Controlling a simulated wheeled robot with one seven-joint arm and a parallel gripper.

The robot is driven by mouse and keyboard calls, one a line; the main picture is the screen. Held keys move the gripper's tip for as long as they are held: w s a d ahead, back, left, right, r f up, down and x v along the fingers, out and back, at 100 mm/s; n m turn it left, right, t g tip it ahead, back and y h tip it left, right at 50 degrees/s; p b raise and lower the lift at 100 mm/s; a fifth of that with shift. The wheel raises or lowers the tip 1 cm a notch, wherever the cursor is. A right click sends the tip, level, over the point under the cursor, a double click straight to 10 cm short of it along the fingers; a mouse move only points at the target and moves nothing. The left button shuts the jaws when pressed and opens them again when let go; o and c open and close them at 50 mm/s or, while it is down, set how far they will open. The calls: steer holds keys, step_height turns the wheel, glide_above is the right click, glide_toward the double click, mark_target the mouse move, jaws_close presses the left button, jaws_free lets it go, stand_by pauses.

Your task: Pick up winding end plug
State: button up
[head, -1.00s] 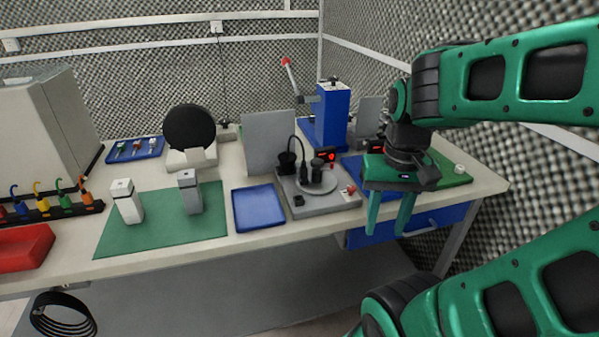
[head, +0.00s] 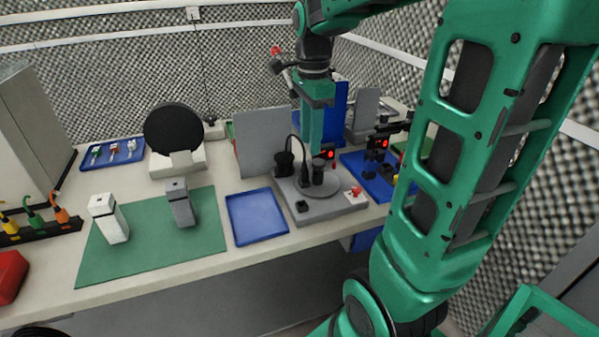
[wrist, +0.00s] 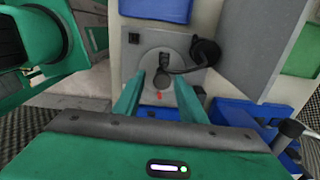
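I cannot tell for certain which part is the winding end plug. A grey fixture (head: 335,208) with a round grey plate (head: 320,186) stands on the bench. A short dark cylinder (head: 318,173) stands on the plate, beside a black upright part (head: 305,176) with a cable. My gripper (head: 312,150) points down above and behind the plate in the head view. In the wrist view my gripper (wrist: 158,82) is open. The dark cylinder (wrist: 161,80) shows between its fingers, with no visible contact. Height above it is hard to judge.
A grey upright panel (head: 259,142) stands left of the fixture, close to my gripper. A blue tray (head: 257,217) and a green mat (head: 150,243) with two blocks lie left. A blue press (head: 335,105) stands behind. A blue mat (head: 365,180) with dark parts lies right.

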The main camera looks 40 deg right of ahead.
mark_target(305, 163)
steer(key=f, duration=0.2)
steer(key=a+f, duration=0.1)
steer(key=f, duration=0.2)
steer(key=shift+w, duration=0.15)
steer(key=shift+w+d+f, duration=0.1)
steer(key=shift+w+f, duration=0.1)
steer(key=shift+f, duration=1.1)
steer(key=shift+w+f, duration=0.15)
steer(key=shift+f, duration=1.15)
jaws_close()
